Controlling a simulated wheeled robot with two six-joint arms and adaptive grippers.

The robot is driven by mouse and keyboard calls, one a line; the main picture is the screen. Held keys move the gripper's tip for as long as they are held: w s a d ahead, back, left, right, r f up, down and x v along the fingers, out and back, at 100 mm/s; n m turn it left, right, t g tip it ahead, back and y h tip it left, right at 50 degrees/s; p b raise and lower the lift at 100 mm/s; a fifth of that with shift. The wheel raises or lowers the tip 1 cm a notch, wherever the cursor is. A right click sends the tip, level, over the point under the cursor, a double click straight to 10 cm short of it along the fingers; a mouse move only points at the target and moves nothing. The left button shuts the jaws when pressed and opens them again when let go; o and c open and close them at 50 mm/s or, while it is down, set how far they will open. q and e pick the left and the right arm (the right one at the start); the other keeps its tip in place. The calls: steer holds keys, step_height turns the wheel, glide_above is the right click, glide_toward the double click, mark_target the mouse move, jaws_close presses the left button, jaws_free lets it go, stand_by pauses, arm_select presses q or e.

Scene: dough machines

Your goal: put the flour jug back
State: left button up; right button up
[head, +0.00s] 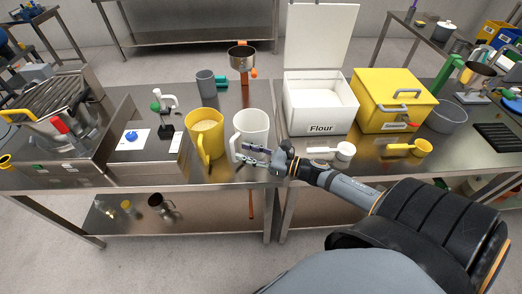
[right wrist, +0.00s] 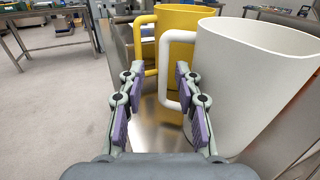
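The white jug (head: 250,136) stands upright near the front edge of the steel table, its handle on the left. My right gripper (head: 256,157) is in front of the jug, low by its handle side. In the right wrist view, the gripper (right wrist: 155,100) is open. The white jug (right wrist: 245,85) is at its right, and the handle bar shows between the fingertips, close to the right finger; I cannot tell whether they touch. The yellow jug (head: 206,132), with pale contents, stands to the left; it also shows behind in the wrist view (right wrist: 180,45). My left gripper is not in view.
The white Flour box (head: 320,118) stands open at the right, beside a closed yellow box (head: 393,100). A white scoop (head: 343,152) and yellow scoop (head: 420,147) lie in front. A grey cup (head: 205,84) and a metal funnel-like vessel (head: 242,56) stand behind the jugs.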

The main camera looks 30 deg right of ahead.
steer(key=p+v, duration=0.3)
steer(key=v, duration=0.2)
stand_by(0.5)
